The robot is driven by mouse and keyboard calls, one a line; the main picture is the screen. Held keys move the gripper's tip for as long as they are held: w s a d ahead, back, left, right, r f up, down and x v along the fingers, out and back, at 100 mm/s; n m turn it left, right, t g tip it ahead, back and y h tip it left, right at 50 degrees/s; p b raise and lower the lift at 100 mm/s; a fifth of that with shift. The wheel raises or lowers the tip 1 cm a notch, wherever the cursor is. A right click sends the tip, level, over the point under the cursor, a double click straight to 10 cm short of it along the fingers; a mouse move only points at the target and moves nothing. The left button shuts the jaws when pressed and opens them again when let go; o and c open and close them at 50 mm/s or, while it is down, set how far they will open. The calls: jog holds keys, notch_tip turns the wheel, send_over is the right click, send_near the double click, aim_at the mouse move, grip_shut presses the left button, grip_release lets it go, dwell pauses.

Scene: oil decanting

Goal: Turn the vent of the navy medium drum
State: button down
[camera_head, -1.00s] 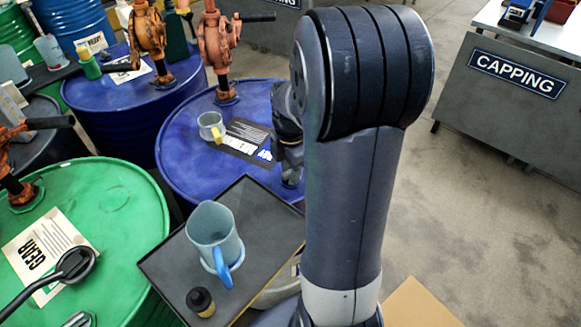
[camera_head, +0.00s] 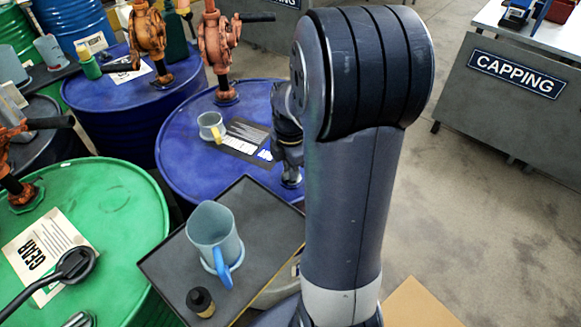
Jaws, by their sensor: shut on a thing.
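The navy drum (camera_head: 185,165) stands in the middle, left of my arm, with its label (camera_head: 245,140) partly covered by a mug and by my gripper. My gripper (camera_head: 291,172) points down at the right side of the drum's top, partly hidden behind my own arm. It is shut on the vent (camera_head: 291,183), a small metal fitting on the drum top. Only a little of the vent shows below the fingers, so its exact angle cannot be told.
A clear mug (camera_head: 211,127) and a rusty hand pump (camera_head: 217,45) stand on the drum.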

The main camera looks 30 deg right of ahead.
jog(key=m, duration=0.8)
jog(key=shift+w+p, duration=0.1)
jog(key=shift+p, duration=0.3)
jog(key=m, duration=0.5)
jog(key=shift+d, duration=0.1)
jog(key=shift+r+m, duration=0.1)
jog(key=shift+m, duration=2.2)
jog(key=c, duration=1.4)
grip_release()
